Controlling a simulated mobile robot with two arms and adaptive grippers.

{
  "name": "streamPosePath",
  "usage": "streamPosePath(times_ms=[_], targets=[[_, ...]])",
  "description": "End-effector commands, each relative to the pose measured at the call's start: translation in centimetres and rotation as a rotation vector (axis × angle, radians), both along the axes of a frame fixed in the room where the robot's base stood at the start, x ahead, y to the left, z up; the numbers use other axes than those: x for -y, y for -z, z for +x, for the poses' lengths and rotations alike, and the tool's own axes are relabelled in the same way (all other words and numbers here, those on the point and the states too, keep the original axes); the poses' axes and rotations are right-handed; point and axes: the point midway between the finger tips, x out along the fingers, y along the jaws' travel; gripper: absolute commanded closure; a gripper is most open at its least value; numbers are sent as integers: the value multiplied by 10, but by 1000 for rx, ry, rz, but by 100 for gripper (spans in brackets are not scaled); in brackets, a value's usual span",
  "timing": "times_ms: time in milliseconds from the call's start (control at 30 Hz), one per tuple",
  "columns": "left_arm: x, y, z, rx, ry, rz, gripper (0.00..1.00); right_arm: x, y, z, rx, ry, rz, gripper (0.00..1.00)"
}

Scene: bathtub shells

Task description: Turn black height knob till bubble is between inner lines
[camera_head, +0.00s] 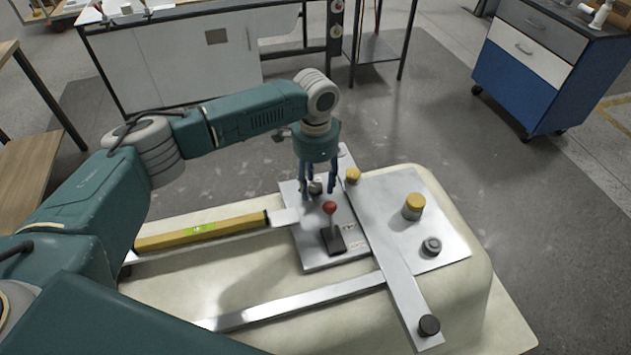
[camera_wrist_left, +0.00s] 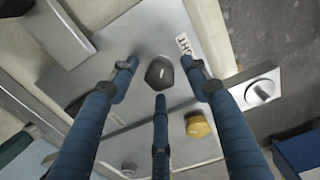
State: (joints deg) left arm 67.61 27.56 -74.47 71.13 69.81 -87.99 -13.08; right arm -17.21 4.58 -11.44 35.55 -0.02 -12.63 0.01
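A black height knob (camera_wrist_left: 159,75) with a white mark on its top sits on a metal plate in the left wrist view. It also shows in the head view (camera_head: 315,187), partly behind the fingers. My left gripper (camera_head: 319,190) points down over it. Its three blue fingers are spread and open, with tips around the knob in the wrist view (camera_wrist_left: 159,82); contact cannot be told. A yellow spirit level (camera_head: 225,226) lies along the metal rail, with a green vial (camera_head: 198,229). The bubble and inner lines are too small to read. My right gripper is not in view.
A red-topped lever (camera_head: 330,208) stands close in front of the gripper. A yellow knob (camera_head: 352,175) is just right of it. A yellow-topped post (camera_head: 412,207), a grey knob (camera_head: 431,246) and another black knob (camera_head: 429,325) stand farther right on the plates over the pale shell (camera_head: 470,220).

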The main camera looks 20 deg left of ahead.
Motion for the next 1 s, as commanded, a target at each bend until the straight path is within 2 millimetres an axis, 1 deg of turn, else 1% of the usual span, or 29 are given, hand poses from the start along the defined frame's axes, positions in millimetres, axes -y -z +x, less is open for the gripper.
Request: streamPosePath(times_ms=[33,100,167,200,233,367,500,600,700,800,1000], targets=[[0,0,0,0,0,0,63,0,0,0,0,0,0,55],[0,0,0,0,0,0,77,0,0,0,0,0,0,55],[0,0,0,0,0,0,88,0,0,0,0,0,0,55],[0,0,0,0,0,0,96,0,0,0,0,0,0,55],[0,0,0,0,0,0,98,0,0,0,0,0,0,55],[0,-2,0,-1,-12,-1,98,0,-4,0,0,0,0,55],[1,-7,-1,-3,-104,-2,98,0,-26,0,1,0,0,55],[1,-7,-1,-3,-189,-2,98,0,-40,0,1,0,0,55],[1,-5,0,-2,-252,-2,98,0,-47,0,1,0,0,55],[0,-3,0,1,-280,-1,98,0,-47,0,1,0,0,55],[0,-1,1,2,-282,-1,98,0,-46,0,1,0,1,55]])
